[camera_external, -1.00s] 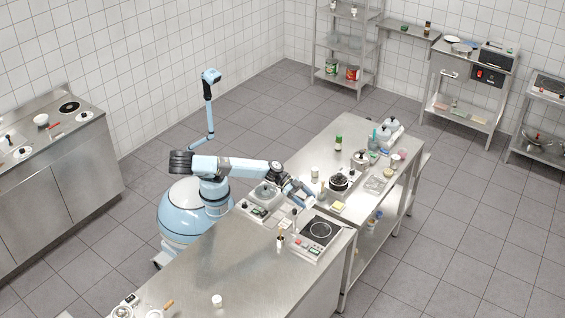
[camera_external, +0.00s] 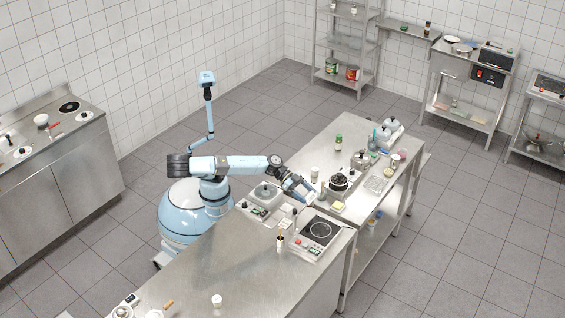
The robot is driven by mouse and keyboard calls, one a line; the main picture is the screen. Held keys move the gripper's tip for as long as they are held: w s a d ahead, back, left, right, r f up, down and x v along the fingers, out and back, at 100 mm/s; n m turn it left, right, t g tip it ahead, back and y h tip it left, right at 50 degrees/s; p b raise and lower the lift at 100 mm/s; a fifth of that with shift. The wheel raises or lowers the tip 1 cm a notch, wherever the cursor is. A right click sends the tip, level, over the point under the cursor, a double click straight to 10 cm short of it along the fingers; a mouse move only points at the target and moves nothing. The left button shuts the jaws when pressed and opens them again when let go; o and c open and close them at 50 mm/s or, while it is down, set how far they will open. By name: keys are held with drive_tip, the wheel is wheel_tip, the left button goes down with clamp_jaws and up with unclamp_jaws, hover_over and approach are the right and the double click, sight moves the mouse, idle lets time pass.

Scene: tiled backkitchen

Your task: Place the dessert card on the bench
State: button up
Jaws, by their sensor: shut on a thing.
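My gripper (camera_external: 308,196) is low over the place where the two steel benches meet, between the portable hob and a black pot. It is shut on a small pale thing at its fingertips, which seems to be the dessert card; its print is too small to read. The near steel bench (camera_external: 225,268) runs toward the front of the view. The far steel bench (camera_external: 338,126) runs back to the right. I cannot tell whether the held thing touches a surface.
The black pot (camera_external: 339,182), a yellow item (camera_external: 339,206) and a white jar (camera_external: 315,172) stand close around my gripper. The near bench's middle is clear.

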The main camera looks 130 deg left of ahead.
drive_tip(key=shift+d+r, duration=0.3)
drive_tip(key=shift+r, duration=0.65)
drive_tip(key=s+d+f, duration=0.1)
drive_tip(key=s+d, duration=0.5)
drive_tip(key=d, duration=0.7)
drive_tip(key=s+d, duration=0.5)
drive_tip(key=d, duration=0.7)
drive_tip(key=s+d, duration=0.5)
drive_tip(key=s, duration=0.4)
drive_tip(key=s+d, duration=0.5)
drive_tip(key=s, duration=0.4)
drive_tip(key=s+d, duration=0.5)
drive_tip(key=s, duration=0.4)
hover_over(195, 266)
wheel_tip(195, 266, down, 20)
drive_tip(key=shift+s+a+r, duration=0.1)
drive_tip(key=shift+s+a, duration=0.05)
drive_tip(key=shift+f, duration=1.7)
drive_tip(key=shift+f, duration=0.1)
